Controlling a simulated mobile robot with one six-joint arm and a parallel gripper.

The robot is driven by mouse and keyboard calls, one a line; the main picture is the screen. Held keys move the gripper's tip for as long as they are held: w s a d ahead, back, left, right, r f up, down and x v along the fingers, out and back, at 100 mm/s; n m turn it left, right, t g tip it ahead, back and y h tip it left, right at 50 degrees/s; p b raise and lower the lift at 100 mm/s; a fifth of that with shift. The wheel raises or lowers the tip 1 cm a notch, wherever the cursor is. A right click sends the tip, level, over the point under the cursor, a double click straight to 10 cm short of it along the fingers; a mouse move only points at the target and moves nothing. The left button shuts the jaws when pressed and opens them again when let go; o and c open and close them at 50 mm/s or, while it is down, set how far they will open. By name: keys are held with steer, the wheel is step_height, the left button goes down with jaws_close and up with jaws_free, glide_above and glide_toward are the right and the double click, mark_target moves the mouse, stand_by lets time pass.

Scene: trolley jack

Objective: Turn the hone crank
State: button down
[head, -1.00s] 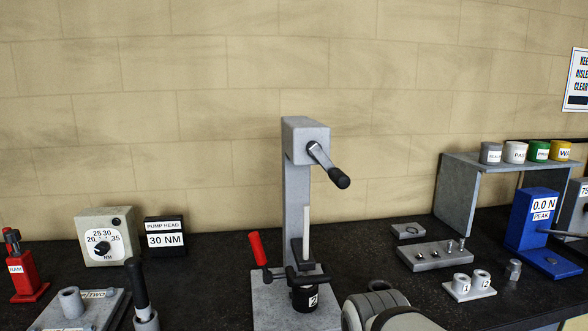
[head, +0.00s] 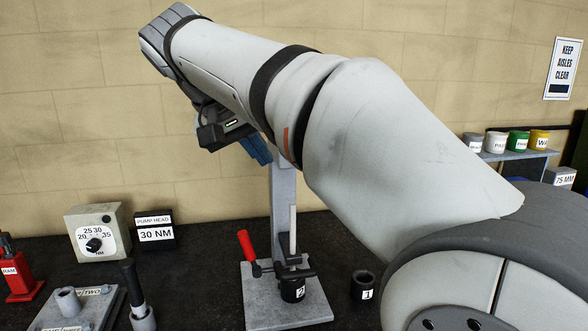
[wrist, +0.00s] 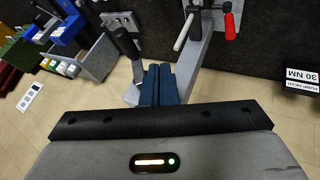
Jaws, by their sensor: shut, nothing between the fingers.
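The hone stand (head: 284,205) is a grey column on a base plate. Its head and crank are hidden behind my arm in the head view. In the wrist view the crank's dark handle (wrist: 122,42) shows just left of my gripper, beyond the fingertips. My gripper (wrist: 164,68) has blue fingers, shut and empty, overlapping the column in that view. I cannot tell if they touch it. In the head view the gripper (head: 257,150) is near the column's top, left of it. A dark cylinder marked 2 (head: 293,289) sits at the column's foot.
A red-handled clamp (head: 246,245) stands on the base plate. A dark cylinder marked 1 (head: 363,286) is right of it. A dial box (head: 98,232) and a 30 NM sign (head: 156,230) stand left. A shelf with coloured pots (head: 497,158) is right.

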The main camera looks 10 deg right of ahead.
steer(key=w+d+f+p, duration=0.2)
steer(key=w+d+f, duration=0.2)
steer(key=d+f, duration=0.3)
steer(key=shift+d, duration=0.85)
